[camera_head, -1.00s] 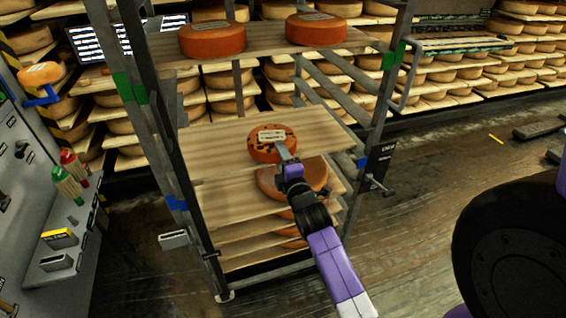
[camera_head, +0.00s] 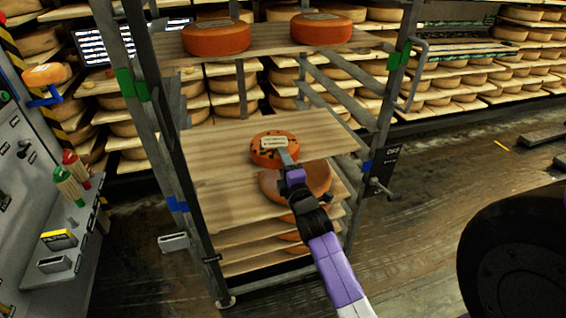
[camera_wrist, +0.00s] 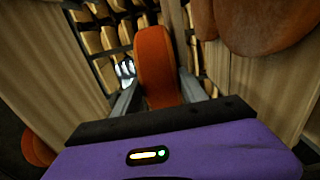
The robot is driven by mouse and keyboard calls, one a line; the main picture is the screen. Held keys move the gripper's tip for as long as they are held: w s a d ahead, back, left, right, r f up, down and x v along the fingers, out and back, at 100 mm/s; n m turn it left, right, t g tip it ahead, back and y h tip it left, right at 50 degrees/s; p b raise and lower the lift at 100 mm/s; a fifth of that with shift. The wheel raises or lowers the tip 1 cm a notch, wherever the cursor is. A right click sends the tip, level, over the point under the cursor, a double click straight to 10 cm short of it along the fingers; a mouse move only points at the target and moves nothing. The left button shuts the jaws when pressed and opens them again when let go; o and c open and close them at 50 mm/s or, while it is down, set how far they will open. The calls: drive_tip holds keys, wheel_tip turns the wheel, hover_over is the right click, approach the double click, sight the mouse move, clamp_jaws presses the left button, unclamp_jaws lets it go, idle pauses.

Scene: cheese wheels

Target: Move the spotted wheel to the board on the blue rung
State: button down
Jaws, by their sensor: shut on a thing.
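The spotted wheel (camera_head: 265,155) is orange with dark spots and a pale label. My gripper (camera_head: 287,158) is shut on its near side. In the wrist view the wheel (camera_wrist: 156,65) stands between the two grey fingers (camera_wrist: 157,95). In the head view it appears over a wooden board (camera_head: 230,145) in the rack's middle; I cannot tell whether it touches. Blue marks show on the left post (camera_head: 176,204) and right post (camera_head: 366,166) of the rack. A larger plain wheel (camera_head: 318,178) lies just nearer, partly hidden by my gripper.
Two orange wheels, left (camera_head: 216,37) and right (camera_head: 321,29), sit on the upper board (camera_head: 268,40) near green marks (camera_head: 140,91). Rack posts flank my arm's space. A grey panel (camera_head: 35,215) stands at left. Open floor (camera_head: 440,190) lies at right.

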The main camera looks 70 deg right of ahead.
idle(0.6)
drive_tip(key=c, duration=0.6)
unclamp_jaws()
drive_tip(key=shift+o, duration=0.2)
drive_tip(key=shift+f, duration=0.45)
drive_tip(key=v, duration=0.7)
drive_tip(key=shift+s+a+r+b, duration=0.25)
drive_tip(key=shift+s+r+b, duration=0.05)
drive_tip(key=shift+b, duration=0.15)
